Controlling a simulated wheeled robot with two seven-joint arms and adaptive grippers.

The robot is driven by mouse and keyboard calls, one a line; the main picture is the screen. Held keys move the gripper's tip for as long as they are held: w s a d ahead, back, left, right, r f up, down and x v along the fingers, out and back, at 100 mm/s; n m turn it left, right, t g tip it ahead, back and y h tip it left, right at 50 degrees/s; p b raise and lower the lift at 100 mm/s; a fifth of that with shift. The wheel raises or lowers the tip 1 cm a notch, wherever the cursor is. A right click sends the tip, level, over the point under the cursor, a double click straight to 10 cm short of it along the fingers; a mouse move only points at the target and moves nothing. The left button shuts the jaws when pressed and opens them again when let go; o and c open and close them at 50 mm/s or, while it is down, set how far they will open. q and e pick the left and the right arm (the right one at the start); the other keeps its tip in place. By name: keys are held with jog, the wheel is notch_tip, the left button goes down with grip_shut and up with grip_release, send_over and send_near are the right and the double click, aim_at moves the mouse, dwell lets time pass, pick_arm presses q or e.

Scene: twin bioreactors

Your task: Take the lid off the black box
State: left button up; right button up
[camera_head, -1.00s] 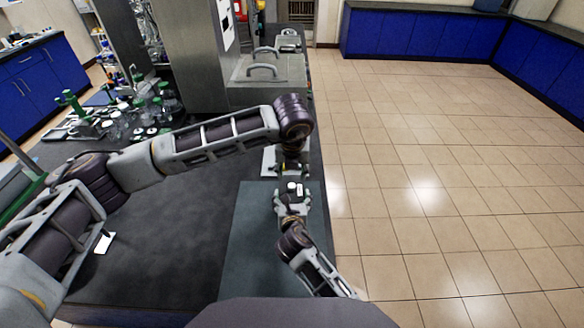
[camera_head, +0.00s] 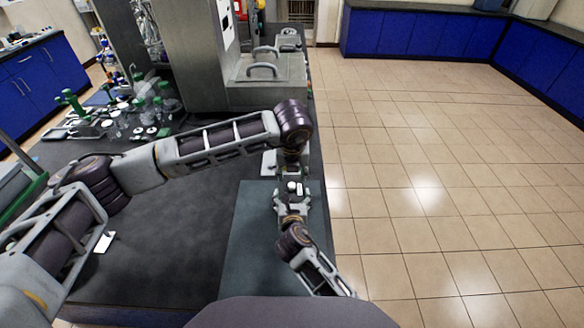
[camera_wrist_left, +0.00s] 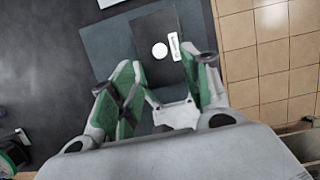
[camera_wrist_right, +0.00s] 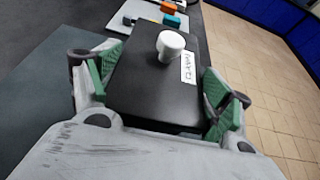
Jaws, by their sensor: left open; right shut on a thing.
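The black box (camera_wrist_right: 150,90) has a dark flat lid with a white round knob (camera_wrist_right: 171,45) and a small white label (camera_wrist_right: 188,68). In the left wrist view the knob (camera_wrist_left: 160,50) sits on the dark lid (camera_wrist_left: 150,28), beyond the fingers. My right gripper (camera_wrist_right: 157,88) is shut on the box, with a green-padded finger at each side. My left gripper (camera_wrist_left: 157,78) is open and empty above the box, fingers spread. In the head view my left gripper (camera_head: 291,170) is close to the box and partly hides it.
The box is over a dark mat (camera_head: 245,250) near the bench's right edge, with tiled floor beyond. A pale tray with coloured pieces (camera_wrist_right: 165,10) lies past the box. Glassware (camera_head: 145,110) and a steel unit (camera_head: 265,85) stand farther back. The bench's left middle is clear.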

aim_at(292, 185)
pick_arm(q)
jog(key=shift+x, duration=5.05)
grip_shut()
jog(key=shift+r, duration=0.45)
pick_arm(e)
jog(key=shift+f, duration=0.1)
